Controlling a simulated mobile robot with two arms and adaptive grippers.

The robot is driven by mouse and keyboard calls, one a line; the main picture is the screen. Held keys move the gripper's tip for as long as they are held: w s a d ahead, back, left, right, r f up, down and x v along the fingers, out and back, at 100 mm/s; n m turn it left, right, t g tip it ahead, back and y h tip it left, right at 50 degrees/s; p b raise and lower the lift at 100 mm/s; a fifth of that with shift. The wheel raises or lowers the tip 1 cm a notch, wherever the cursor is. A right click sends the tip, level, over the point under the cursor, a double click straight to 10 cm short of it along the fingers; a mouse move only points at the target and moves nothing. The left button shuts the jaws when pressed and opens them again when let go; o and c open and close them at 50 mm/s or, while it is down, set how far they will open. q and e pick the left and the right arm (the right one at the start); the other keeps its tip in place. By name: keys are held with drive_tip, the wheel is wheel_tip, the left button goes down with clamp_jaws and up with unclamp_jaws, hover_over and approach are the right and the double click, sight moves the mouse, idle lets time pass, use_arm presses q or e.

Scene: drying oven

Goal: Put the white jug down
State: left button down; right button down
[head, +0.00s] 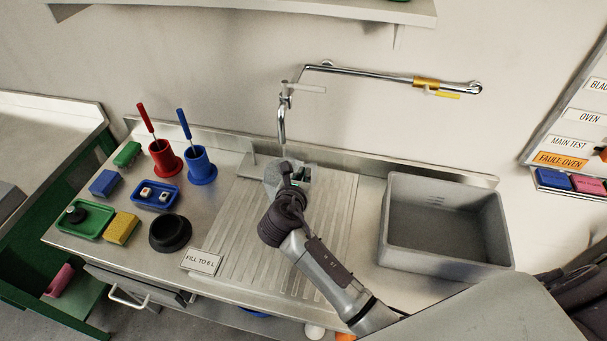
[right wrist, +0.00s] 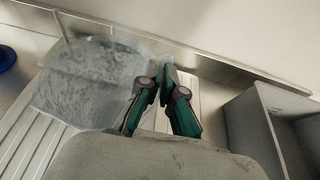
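The white jug (right wrist: 85,85) shows in the right wrist view as a large, whitish, see-through vessel left of my right gripper (right wrist: 166,72). The gripper's green-sided fingers come together at the jug's right side and look shut on it. The thin part between the fingertips is hard to make out. In the head view my right gripper (head: 299,178) is over the back of the ribbed drainboard (head: 225,235), below the tap (head: 282,125). My own wrist hides much of the jug there. I cannot tell whether its base touches the drainboard. My left gripper is not in view.
The grey sink basin (head: 445,260) lies to the right. Left of the drainboard stand a red holder (head: 163,160), a blue holder (head: 200,167), a black bowl (head: 170,234) and a label card (head: 201,262). The drainboard's front left is clear.

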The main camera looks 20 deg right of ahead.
drive_tip(key=c, duration=1.3)
unclamp_jaws()
drive_tip(key=shift+s, duration=0.1)
drive_tip(key=b+v, duration=0.1)
drive_tip(key=v, duration=1.1)
